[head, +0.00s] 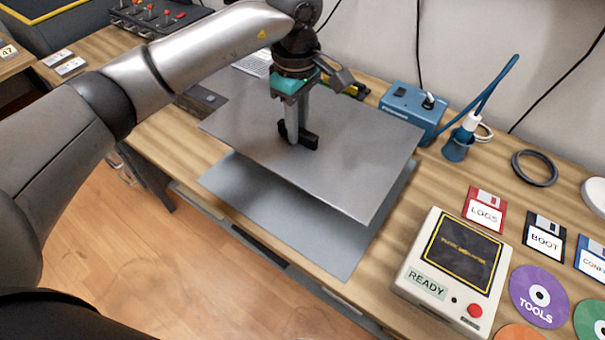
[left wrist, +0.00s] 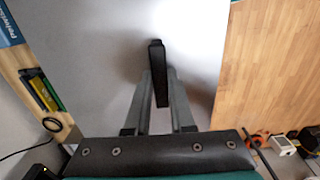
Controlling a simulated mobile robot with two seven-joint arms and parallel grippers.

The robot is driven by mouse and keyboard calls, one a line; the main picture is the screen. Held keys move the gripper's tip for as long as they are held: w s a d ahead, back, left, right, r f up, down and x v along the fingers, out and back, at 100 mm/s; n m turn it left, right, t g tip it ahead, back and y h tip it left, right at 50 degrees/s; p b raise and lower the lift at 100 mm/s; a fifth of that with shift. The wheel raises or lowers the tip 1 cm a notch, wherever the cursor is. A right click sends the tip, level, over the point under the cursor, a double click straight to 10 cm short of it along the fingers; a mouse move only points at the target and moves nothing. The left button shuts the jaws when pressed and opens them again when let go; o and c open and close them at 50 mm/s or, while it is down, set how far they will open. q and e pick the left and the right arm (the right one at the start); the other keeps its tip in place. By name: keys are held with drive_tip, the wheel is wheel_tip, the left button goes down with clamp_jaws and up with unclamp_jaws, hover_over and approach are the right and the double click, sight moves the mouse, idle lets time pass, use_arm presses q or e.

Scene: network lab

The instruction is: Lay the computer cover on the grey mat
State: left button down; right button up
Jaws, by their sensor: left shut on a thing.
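The computer cover (head: 365,150) is a flat grey metal panel with a black handle (head: 311,141) on its top. My left gripper (head: 296,132) points down and is shut on that handle. In the left wrist view the fingers (left wrist: 160,85) close around the handle (left wrist: 157,55), and the cover (left wrist: 95,60) fills the middle. The grey mat (head: 270,207) lies on the bench under the cover. The cover appears raised above the mat, roughly level, and hides its far part. The mat's near strip shows. My right gripper is not in view.
Right of the cover stand a beige box marked READY (head: 451,270), floppy disks such as the red one (head: 484,208), and a purple disc (head: 539,296). A dark box (head: 201,101) sits at the cover's left.

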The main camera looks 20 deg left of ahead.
use_arm(q)
wheel_tip(320, 180, down, 8)
drive_tip(key=shift+f+b, duration=0.15)
drive_tip(key=shift+b, duration=0.4)
drive_tip(key=shift+d+f, duration=0.1)
drive_tip(key=shift+f, duration=0.75)
drive_tip(key=shift+f+b, duration=0.45)
drive_tip(key=shift+f, duration=1.35)
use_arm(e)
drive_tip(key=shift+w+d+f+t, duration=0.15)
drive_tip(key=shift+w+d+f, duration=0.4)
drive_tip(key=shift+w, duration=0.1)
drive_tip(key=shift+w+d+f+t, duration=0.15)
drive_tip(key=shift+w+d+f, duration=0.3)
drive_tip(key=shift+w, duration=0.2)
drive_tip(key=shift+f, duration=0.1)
use_arm(q)
drive_tip(key=c, duration=0.8)
unclamp_jaws()
drive_tip(key=shift+f, duration=0.1)
drive_tip(key=shift+o, duration=0.2)
